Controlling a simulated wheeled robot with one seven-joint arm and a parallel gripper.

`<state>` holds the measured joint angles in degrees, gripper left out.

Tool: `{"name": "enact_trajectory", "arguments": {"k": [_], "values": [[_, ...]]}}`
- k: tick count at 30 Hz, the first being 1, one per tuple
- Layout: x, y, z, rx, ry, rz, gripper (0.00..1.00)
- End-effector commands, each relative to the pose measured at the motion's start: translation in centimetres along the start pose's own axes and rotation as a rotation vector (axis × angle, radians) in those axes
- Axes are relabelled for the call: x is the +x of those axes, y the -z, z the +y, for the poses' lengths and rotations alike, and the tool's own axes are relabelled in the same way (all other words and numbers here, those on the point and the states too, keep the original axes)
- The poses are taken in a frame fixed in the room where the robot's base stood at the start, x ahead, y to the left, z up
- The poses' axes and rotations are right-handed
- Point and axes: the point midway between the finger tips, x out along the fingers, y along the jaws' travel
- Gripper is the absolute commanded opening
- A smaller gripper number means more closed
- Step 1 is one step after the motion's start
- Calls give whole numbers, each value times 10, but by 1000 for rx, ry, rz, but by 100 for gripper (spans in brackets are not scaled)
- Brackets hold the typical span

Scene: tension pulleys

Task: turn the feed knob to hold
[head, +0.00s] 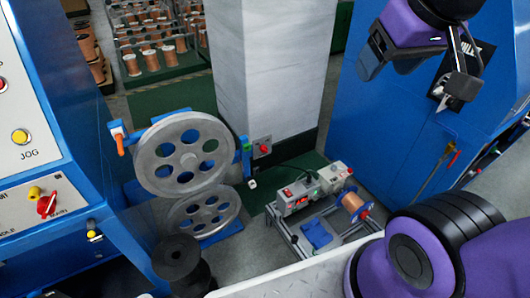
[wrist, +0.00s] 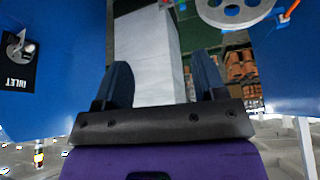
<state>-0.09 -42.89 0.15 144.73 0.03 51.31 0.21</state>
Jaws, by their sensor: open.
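I see no knob that I can read as the feed knob. A red rotary knob (head: 46,205) sits on the pale panel of the blue cabinet at the left, beside a partly cut label ending in "MAIN". A small grey control box (head: 298,195) with red buttons and a green light stands on a low cart; its markings are too small to read. My gripper (head: 463,72) is at the upper right in the head view, before the blue cabinet with a dark label plate. In the wrist view my gripper (wrist: 164,82) has its fingers apart, with nothing between them.
Two grey pulleys (head: 184,155) stand beside the left cabinet (head: 95,130). A pale pillar (head: 270,70) rises in the middle. A copper spool (head: 354,204) is on the cart. Racks of copper spools (head: 150,58) stand behind. Grey floor shows between the machines.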

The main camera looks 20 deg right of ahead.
Motion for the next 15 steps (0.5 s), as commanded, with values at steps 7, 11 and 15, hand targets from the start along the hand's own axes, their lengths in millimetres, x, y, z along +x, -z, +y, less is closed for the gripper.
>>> {"name": "enact_trajectory", "arguments": {"k": [7,11,15], "values": [[23,68,4,-21,-19,62,64],[44,113,6,-39,-30,111,64],[71,160,8,-57,-38,164,64]]}}
